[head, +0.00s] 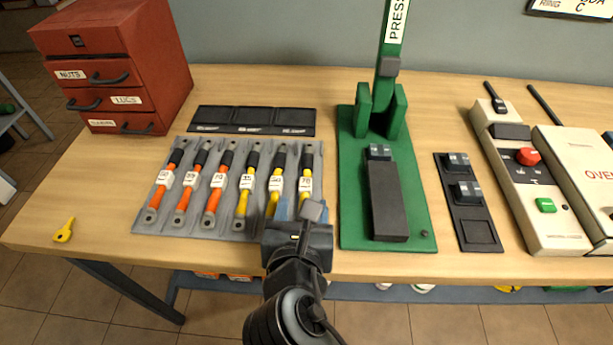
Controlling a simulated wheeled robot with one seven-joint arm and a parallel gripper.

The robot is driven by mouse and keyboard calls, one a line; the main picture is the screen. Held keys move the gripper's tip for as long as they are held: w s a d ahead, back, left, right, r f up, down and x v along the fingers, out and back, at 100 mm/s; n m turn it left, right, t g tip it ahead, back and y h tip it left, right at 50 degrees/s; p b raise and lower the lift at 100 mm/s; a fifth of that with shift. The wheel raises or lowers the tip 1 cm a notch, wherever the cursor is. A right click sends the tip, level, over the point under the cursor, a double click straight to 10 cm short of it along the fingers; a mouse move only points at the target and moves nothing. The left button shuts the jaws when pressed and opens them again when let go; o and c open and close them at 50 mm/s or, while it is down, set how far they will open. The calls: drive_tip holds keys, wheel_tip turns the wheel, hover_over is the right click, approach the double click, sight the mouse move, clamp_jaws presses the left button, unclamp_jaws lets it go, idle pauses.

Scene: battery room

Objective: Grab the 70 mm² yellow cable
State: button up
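Several cables lie side by side on a grey mat (143,222), orange ones on the left and yellow ones on the right, each with a white number tag and black sleeve. The rightmost yellow cable (306,172) has a tag that reads 70. Its lower end is partly hidden by my gripper (298,211). My gripper is at the mat's lower right corner, with its fingers apart around the line of that cable's lower end. It appears open, and I see no cable clamped. Whether it touches the cable cannot be told. An orange cable (215,190) also has a tag that seems to read 70.
A green press (350,220) stands close to the right of the mat. A black tray (252,121) lies behind it, and a red drawer cabinet (160,60) is at the back left. A yellow key (64,231) lies at the left front. Black die holder (480,232) and machines are right.

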sight(305, 191)
drive_tip(key=x, duration=0.6)
drive_tip(key=shift+a+f, duration=0.1)
drive_tip(key=shift+f, duration=0.15)
clamp_jaws()
